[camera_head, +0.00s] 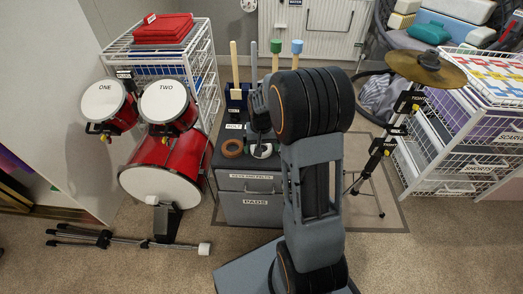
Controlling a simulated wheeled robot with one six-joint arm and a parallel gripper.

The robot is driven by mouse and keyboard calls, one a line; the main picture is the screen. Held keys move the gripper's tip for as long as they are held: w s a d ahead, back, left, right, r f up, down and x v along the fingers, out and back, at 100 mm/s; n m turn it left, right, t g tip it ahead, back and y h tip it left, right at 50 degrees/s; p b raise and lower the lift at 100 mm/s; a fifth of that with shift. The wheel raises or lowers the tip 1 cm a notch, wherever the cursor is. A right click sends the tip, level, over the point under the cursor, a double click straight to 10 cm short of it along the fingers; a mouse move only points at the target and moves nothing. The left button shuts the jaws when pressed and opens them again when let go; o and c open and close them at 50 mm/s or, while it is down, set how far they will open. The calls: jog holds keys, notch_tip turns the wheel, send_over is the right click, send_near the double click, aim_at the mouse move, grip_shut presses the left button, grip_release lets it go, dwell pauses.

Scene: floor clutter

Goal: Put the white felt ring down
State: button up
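The white felt ring (268,152) shows at the top of the grey cabinet (249,207), right at the tips of my gripper (262,142). My dark gripper points down at it and covers part of it. I cannot tell whether the fingers are shut on the ring, or whether the ring touches the cabinet top or is just above it. A brown-orange ring (232,148) lies on the cabinet top to the left, apart from the white one.
Upright mallets with green (276,47) and blue (297,47) heads stand behind the gripper. A red drum set (166,170) is at left, a cymbal stand (427,69) at right. White wire drawer racks (460,150) flank the area. Stand legs (110,240) lie on the carpet.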

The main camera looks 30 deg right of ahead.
jog(key=shift+r, duration=0.1)
jog(key=c, duration=0.8)
